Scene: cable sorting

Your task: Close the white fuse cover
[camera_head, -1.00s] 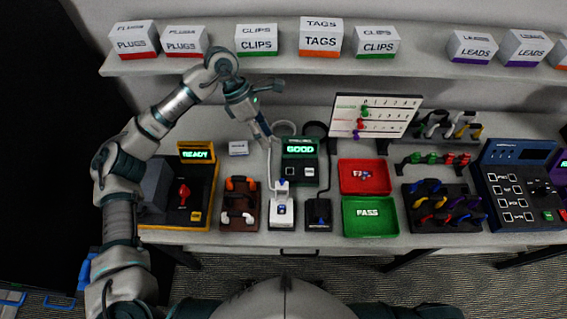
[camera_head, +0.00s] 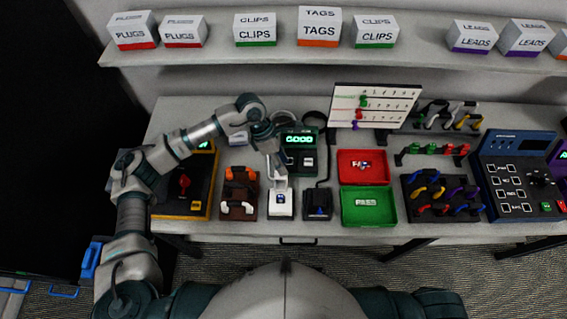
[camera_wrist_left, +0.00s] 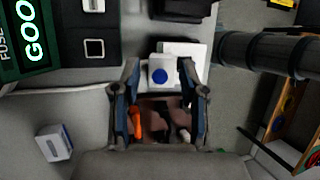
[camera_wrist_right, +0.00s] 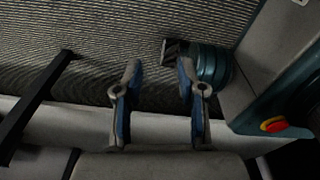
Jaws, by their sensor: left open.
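The white fuse holder (camera_head: 281,207) with a blue mark stands at the front of the bench, left of a similar black unit. I cannot tell the cover's exact angle. My left gripper (camera_head: 277,168) is open and empty, above and behind the holder; its fingers also show in the left wrist view (camera_wrist_left: 160,68). My right gripper (camera_wrist_right: 160,70) is open and empty, over the floor by the bench edge.
The green GOOD tester (camera_head: 299,150) stands behind the holder, with a cable nearby. A brown clip rack (camera_head: 238,206) is to its left and a black unit (camera_head: 318,205) to its right. Red (camera_head: 363,179) and green (camera_head: 346,218) trays lie farther right.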

